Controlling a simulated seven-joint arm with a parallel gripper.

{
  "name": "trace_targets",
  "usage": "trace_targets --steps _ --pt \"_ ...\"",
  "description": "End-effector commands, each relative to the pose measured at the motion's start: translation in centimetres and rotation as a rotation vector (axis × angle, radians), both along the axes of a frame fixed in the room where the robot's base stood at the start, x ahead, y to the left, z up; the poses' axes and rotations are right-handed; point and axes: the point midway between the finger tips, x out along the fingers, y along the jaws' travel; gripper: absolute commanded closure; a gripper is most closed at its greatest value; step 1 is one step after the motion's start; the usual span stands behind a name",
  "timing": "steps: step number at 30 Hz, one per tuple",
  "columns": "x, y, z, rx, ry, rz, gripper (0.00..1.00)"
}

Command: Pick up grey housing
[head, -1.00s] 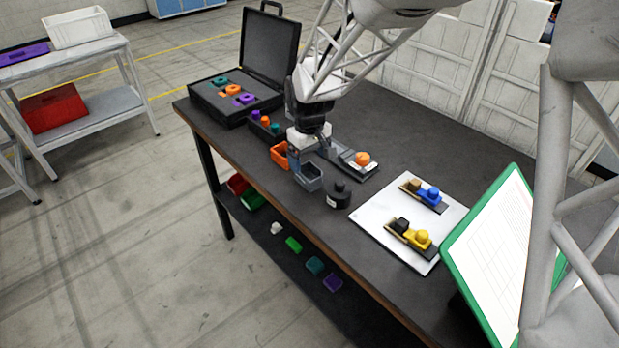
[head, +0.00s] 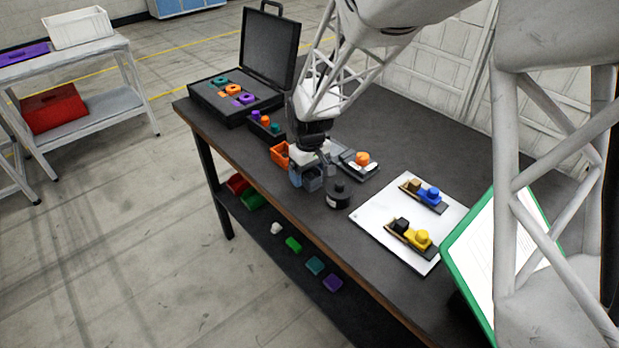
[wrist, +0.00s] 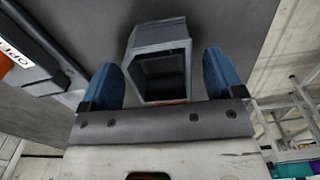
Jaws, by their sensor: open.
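The grey housing is a hollow, open-topped grey box (wrist: 160,40) on the dark table. In the wrist view it lies between the two blue fingertips of my gripper (wrist: 163,78), with a gap on each side. In the head view my gripper (head: 305,180) is low over the table, and the grey housing (head: 314,184) shows only in part beneath it. My gripper is open. I cannot tell how far down the fingers reach beside the housing walls.
An orange bin (head: 279,154) stands close behind my gripper. A black round part (head: 338,194) stands just right of it. A grey fixture with an orange knob (head: 361,159) lies behind. A white board (head: 440,250) with two fixtures is further right. The table's front edge is close.

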Motion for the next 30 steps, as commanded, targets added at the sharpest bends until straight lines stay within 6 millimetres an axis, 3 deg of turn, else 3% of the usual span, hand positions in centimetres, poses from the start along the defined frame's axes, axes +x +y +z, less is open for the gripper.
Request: trace_targets --steps 5,15,24,30 --pt "0.0 0.0 0.0 0.0 0.0 0.0 0.16" --pt "0.0 0.0 0.0 0.0 0.0 0.0 0.68" --pt "0.0 0.0 0.2 0.0 0.0 0.0 0.68" --pt "0.0 0.0 1.3 0.0 -0.001 0.0 0.68"
